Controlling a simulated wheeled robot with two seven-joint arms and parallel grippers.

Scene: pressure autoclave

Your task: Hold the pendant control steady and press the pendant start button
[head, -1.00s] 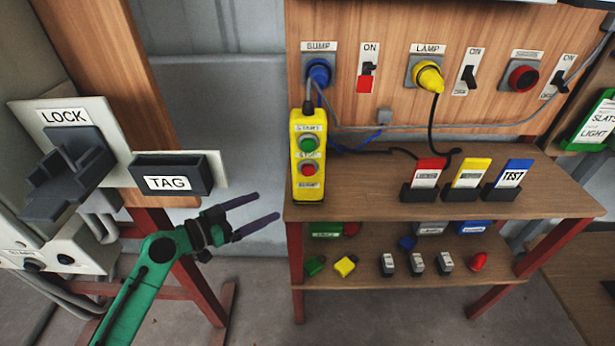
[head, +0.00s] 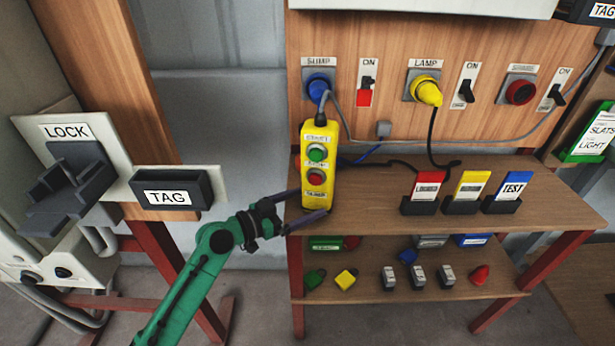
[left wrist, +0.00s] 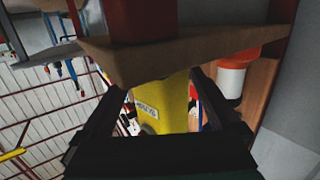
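The yellow pendant control (head: 321,133) hangs from its cable at the left end of the bench, leaning slightly. Its green start button (head: 317,153) sits above a red stop button (head: 316,176), and both are uncovered. My left gripper (head: 311,202) is at the pendant's lower end, its fingers spread with one on each side. In the left wrist view the yellow pendant (left wrist: 172,105) shows between the two dark fingers, which look open around it; whether they touch it is unclear. My right gripper is out of view.
The wooden bench (head: 370,205) is close beside the pendant. Card holders with red, yellow and blue cards (head: 515,186) stand to the right. A lower shelf (head: 350,293) holds small items. The TAG holder (head: 172,190) and LOCK bracket (head: 75,180) are at left.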

